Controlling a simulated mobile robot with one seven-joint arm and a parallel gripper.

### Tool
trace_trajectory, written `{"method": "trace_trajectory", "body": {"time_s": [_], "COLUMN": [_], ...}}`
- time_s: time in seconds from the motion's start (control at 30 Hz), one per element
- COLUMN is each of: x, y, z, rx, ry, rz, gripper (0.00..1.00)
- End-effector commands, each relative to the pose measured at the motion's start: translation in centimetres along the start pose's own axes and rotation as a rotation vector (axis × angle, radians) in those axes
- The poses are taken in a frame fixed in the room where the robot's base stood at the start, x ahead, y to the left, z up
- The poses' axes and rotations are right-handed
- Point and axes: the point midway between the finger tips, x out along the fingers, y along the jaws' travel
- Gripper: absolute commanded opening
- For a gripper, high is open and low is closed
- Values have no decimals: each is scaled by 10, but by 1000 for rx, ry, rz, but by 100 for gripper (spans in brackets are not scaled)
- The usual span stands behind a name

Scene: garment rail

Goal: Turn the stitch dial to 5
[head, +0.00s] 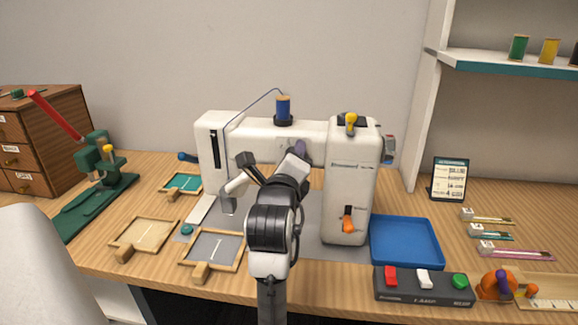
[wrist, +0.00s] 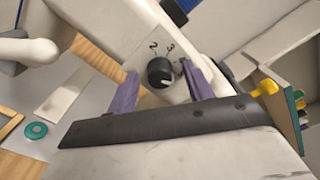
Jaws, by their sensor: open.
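The white sewing machine (head: 350,185) stands in the middle of the table. Its stitch dial (wrist: 160,72) shows in the wrist view as a round black knob with a pale mark, on the machine's white face. The numbers 2 and 3 are readable above it; other numbers are hidden or not readable. My gripper (wrist: 162,92) is open, with one purple finger on the left of the dial and one on the right. I cannot tell whether either finger touches it. In the head view my gripper (head: 297,154) is in front of the machine's arm and hides the dial.
A blue spool (head: 283,108) stands on top of the machine. A blue tray (head: 404,243) and a button box (head: 423,287) lie to the right. Wooden frames (head: 145,235) and a green press (head: 90,190) are to the left.

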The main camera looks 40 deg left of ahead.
Motion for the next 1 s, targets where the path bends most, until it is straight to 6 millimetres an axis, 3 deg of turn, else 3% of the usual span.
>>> {"method": "trace_trajectory", "body": {"time_s": [0.17,0.43,0.63,1.0], "x": [-19,-83,-112,-131], "y": [2,2,6,3], "z": [1,0,-3,-1], "rx": [0,1,4,2], "ry": [-4,-6,-5,-1], "rz": [0,-1,-5,-4], "gripper": [51,51,51,51]}}
